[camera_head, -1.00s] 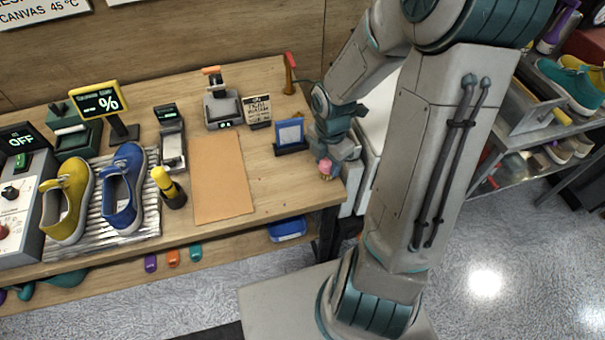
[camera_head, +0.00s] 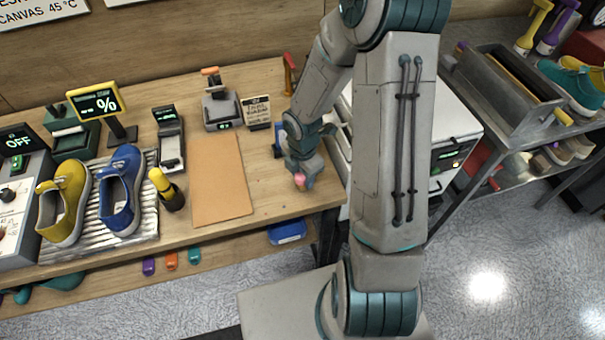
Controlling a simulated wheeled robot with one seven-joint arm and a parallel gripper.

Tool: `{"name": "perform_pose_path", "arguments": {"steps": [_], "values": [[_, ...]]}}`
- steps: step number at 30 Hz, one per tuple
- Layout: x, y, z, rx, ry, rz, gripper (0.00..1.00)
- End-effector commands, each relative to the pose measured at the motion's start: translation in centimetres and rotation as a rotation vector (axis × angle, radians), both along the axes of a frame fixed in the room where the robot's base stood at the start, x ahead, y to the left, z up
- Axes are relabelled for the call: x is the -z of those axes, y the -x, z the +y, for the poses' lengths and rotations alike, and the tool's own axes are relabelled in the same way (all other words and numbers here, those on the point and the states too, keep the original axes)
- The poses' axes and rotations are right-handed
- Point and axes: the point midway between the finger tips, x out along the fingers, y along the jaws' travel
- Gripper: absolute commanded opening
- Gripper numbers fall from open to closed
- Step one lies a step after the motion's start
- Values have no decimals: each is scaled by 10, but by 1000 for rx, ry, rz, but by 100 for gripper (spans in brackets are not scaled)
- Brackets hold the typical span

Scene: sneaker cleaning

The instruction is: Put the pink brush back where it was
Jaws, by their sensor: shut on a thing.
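The pink brush (camera_head: 300,180) shows as a small pink piece with a tan lower end, at the tip of my gripper (camera_head: 301,176). My gripper is shut on it, near the right end of the wooden table (camera_head: 260,205). The gripper and wrist hide most of the brush. I cannot tell whether the brush touches the tabletop.
A tan mat (camera_head: 221,180) lies left of my gripper. A small blue-framed stand (camera_head: 279,143) is mostly hidden behind the wrist. A sign card (camera_head: 257,112) and a red upright tool (camera_head: 290,75) stand at the back. Bare tabletop lies between mat and gripper.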

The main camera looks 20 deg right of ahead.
Motion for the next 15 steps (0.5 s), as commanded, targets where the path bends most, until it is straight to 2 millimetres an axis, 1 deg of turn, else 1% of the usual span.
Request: {"name": "perform_pose_path", "arguments": {"steps": [5,6,8,9,15], "values": [[1,0,0,0,0,0,23],[2,0,0,1,0,0,44],[1,0,0,1,0,0,60],[1,0,0,1,0,0,63],[1,0,0,1,0,0,63]]}}
